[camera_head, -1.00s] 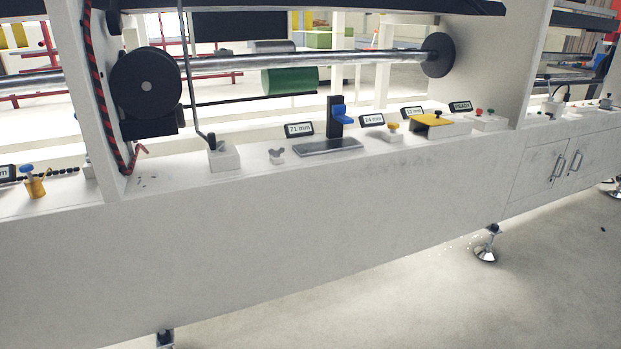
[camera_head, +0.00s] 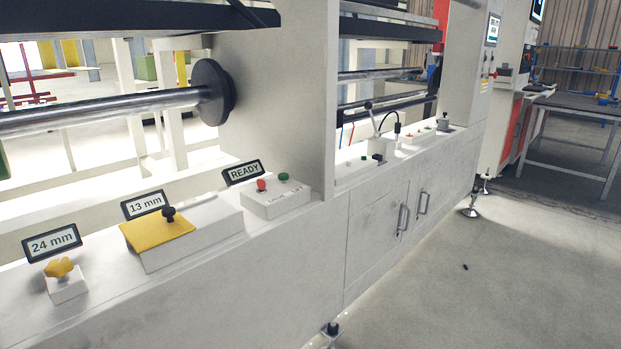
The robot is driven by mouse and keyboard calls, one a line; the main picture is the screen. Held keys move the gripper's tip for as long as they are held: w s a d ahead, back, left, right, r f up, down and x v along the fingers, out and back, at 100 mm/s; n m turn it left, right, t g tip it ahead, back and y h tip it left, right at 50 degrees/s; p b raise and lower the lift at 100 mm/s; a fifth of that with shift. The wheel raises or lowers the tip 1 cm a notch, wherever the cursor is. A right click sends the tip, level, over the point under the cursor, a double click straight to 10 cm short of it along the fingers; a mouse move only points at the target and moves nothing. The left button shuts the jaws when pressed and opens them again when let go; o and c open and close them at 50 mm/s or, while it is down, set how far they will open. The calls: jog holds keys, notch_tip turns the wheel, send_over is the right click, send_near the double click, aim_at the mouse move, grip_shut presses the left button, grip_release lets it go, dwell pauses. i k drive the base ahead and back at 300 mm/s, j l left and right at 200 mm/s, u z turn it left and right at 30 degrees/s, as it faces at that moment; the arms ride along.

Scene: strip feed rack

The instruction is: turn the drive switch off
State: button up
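No control carries a label I can read as the drive switch, so I cannot tell which one it is. A white box with a red button (camera_head: 261,184) and a green button (camera_head: 283,177) sits beside the READY display (camera_head: 242,172). Farther right, past the upright panel, are a black lever (camera_head: 369,105) on a white block, a small box with red and green buttons (camera_head: 412,136), and a dark knob (camera_head: 443,121) on a white base. My gripper is not in view.
A yellow knob (camera_head: 59,268) and a yellow plate (camera_head: 155,234) stand at the near left with displays. A white upright panel (camera_head: 285,90) divides the ledge. Cabinet doors with handles (camera_head: 422,201) are below.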

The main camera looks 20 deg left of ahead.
aim_at(261, 184)
jog(key=i+u, duration=0.15)
jog(key=i, duration=0.35)
jog(key=i+l+u, duration=0.1)
jog(key=i, duration=0.35)
jog(key=i+l+u, duration=0.15)
jog(key=i, duration=0.35)
jog(key=i+l+u, duration=0.1)
jog(key=i, duration=0.35)
jog(key=l+u, duration=0.15)
jog(key=u, duration=3.6)
jog(key=l+z, duration=0.1)
jog(key=z, duration=1.4)
